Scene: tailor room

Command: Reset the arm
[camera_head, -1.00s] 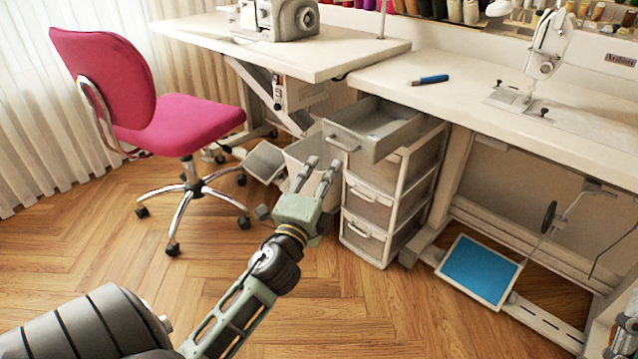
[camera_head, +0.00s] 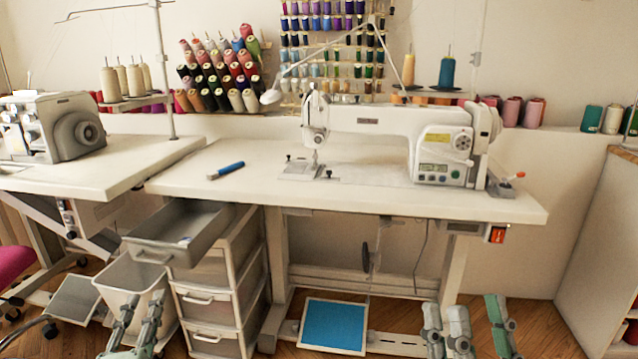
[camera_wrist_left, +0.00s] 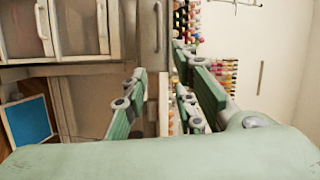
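My left gripper (camera_head: 140,308) is at the bottom left of the head view, in front of the white bin and the drawer unit. Its two green fingers are apart with nothing between them. In the left wrist view the fingers (camera_wrist_left: 160,90) also stand apart and empty. My right gripper (camera_head: 474,305) is at the bottom right of the head view, below the sewing table. Its fingers are spread apart and nothing shows between them. Most of both arms is out of the frame.
A drawer unit (camera_head: 208,300) has its top drawer (camera_head: 165,253) pulled out, beside a white bin (camera_head: 128,274). The sewing table (camera_head: 390,195) carries a sewing machine (camera_head: 375,122) and a blue tool (camera_head: 225,170). A blue panel (camera_head: 333,325) lies below. The pink chair (camera_head: 14,262) is at the left edge.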

